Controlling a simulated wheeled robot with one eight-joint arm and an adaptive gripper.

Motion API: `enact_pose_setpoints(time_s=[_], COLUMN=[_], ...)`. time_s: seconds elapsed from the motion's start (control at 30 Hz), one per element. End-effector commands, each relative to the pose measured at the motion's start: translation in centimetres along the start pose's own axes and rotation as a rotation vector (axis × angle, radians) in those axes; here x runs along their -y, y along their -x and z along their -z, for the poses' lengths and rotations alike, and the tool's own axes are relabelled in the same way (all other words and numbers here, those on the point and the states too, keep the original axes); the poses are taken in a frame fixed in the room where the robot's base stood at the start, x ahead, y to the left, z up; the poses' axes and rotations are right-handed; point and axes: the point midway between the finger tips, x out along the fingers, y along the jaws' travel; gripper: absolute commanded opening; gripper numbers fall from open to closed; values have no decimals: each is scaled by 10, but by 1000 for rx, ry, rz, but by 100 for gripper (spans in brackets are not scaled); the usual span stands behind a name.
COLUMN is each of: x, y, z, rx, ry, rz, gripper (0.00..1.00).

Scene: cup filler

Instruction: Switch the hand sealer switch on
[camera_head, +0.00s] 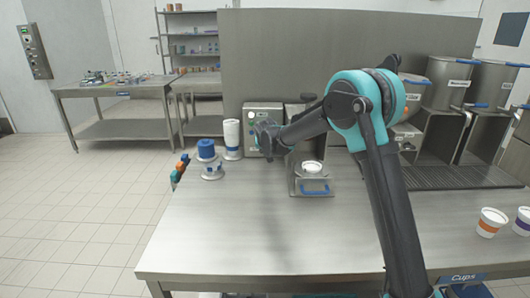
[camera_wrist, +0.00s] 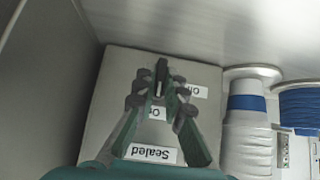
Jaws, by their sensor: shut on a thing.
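The hand sealer has a grey box (camera_head: 262,108) at the back of the steel table, beside a cup holder with a blue handle (camera_head: 314,188). My gripper (camera_head: 268,138) is at the front of this box. In the wrist view, the sealer panel (camera_wrist: 206,76) carries upside-down labels that seem to read On, Off and Sealed. My gripper (camera_wrist: 160,92) is shut around a small dark switch lever (camera_wrist: 161,70) between its fingertips. The fingers partly cover the lever and the panel, so I cannot tell its exact position.
A white roll (camera_head: 232,138) and a blue roll (camera_head: 206,149) stand left of the box. A white cup (camera_head: 312,167) sits in the cup holder. Large steel pots (camera_head: 447,80) stand at the right. Paper cups (camera_head: 491,222) are at the front right. The table's front middle is clear.

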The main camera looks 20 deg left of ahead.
Motion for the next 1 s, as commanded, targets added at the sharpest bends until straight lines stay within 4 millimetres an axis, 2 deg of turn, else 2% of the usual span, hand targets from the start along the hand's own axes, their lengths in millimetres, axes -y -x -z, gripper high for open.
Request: enact_pose_setpoints(time_s=[0.4, 0.43, 0.6, 0.87, 1.0], x=[1, 1, 0, 0, 0], y=[0, 0, 0, 0, 7], z=[0, 0, 0, 0, 0], rx=[0, 0, 0, 0, 0], ry=[-6, -6, -5, -5, -5], rz=[7, 6, 6, 5, 5], gripper=[0, 11, 31, 31, 31])
